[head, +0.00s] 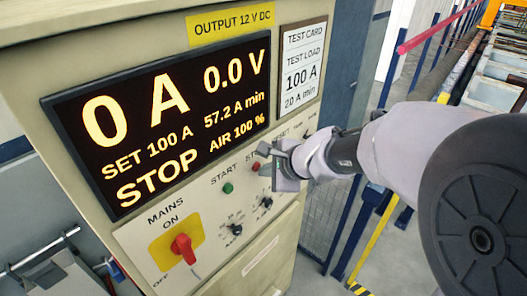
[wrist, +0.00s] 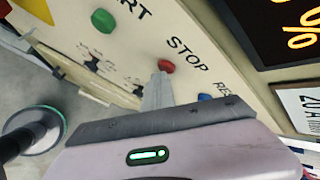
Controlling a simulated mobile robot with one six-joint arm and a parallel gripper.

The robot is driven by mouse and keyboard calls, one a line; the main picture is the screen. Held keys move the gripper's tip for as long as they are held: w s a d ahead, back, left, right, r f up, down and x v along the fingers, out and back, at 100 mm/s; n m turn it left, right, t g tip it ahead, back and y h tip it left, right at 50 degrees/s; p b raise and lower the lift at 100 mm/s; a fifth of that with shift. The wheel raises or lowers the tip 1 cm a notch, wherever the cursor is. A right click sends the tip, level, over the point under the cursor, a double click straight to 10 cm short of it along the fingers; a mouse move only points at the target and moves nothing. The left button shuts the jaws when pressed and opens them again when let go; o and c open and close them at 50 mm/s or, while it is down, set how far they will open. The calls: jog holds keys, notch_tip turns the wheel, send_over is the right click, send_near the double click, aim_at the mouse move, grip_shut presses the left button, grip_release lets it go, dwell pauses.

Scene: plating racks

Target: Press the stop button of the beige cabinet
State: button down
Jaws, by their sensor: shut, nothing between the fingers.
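The beige cabinet (head: 40,130) fills the left and middle of the head view. Its display (head: 160,115) reads 0 A, 0.0 V, SET 100 A, 57.2 A min, AIR 100 % and STOP. The red stop button (wrist: 166,66) shows under the word STOP in the wrist view; it also shows in the head view (head: 256,167), beside my gripper. My gripper (head: 266,160) is shut and empty in front of the panel. In the wrist view, my gripper's fingertips (wrist: 160,82) are right at the button's lower edge; I cannot tell whether they touch it.
A green start button (wrist: 104,20) and a blue reset button (wrist: 205,97) flank the stop button. Small black knobs (head: 236,229) sit below. A red mains switch (head: 183,247) on a yellow plate is at lower left. Blue and yellow railings stand at the right.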

dwell(0.3)
jog(key=shift+s+d+b, duration=0.35)
jog(key=shift+s+d, duration=0.25)
jog(key=shift+d, duration=0.1)
jog(key=shift+s+d+b, duration=0.35)
jog(key=shift+s+d, duration=0.4)
jog(key=shift+d, duration=0.25)
jog(key=shift+s+d+b, duration=0.35)
jog(key=shift+s+d, duration=0.4)
jog(key=shift+d, duration=0.2)
